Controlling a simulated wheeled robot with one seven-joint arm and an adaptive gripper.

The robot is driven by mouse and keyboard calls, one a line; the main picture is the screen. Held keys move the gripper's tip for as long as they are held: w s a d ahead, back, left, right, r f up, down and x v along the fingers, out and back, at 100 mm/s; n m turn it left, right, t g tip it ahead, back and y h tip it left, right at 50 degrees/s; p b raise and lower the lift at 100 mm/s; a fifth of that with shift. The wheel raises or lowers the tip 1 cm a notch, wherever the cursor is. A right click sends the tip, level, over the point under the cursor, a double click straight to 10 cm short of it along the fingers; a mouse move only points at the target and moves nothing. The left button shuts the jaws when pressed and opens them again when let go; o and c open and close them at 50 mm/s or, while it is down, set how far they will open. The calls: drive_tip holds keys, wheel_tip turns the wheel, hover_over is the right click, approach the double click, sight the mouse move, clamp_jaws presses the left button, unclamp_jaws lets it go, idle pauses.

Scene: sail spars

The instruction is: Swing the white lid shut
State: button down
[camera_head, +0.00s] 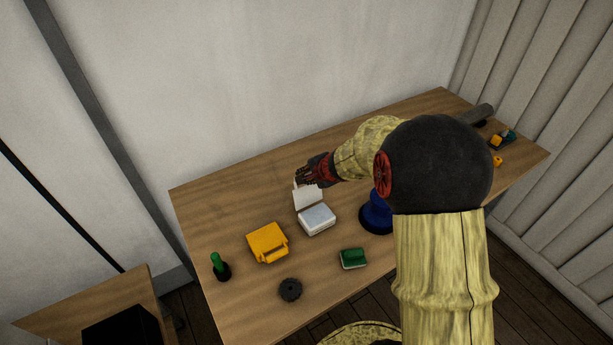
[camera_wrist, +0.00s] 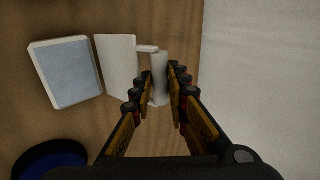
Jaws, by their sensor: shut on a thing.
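A white box (camera_head: 317,219) stands on the table with its white lid (camera_head: 307,198) raised at the back edge. In the wrist view, the box (camera_wrist: 66,72) is at the left and the lid (camera_wrist: 116,66) stands beside it. A pale bar-shaped handle (camera_wrist: 159,66) joins the lid by a short stem. My gripper (camera_wrist: 159,84) has its fingers on both sides of this handle and is shut on it. In the head view, my gripper (camera_head: 302,180) is at the top of the raised lid, and its fingertips are hard to make out.
A yellow box (camera_head: 267,242) sits left of the white box. A green sponge-like block (camera_head: 353,258), a dark gear-like disc (camera_head: 290,289) and a green-topped bottle (camera_head: 219,266) lie nearer the front. A blue round object (camera_head: 375,214) stands right, partly behind my arm.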

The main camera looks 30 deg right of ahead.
sight(307, 185)
drive_tip(key=shift+s+f, duration=0.3)
drive_tip(key=shift+f, duration=0.05)
drive_tip(key=shift+s+r+b, duration=0.15)
drive_tip(key=shift+s+b, duration=0.15)
drive_tip(key=shift+s, duration=1.3)
drive_tip(key=s+b, duration=0.1)
drive_tip(key=s, duration=0.1)
drive_tip(key=shift+s, duration=0.35)
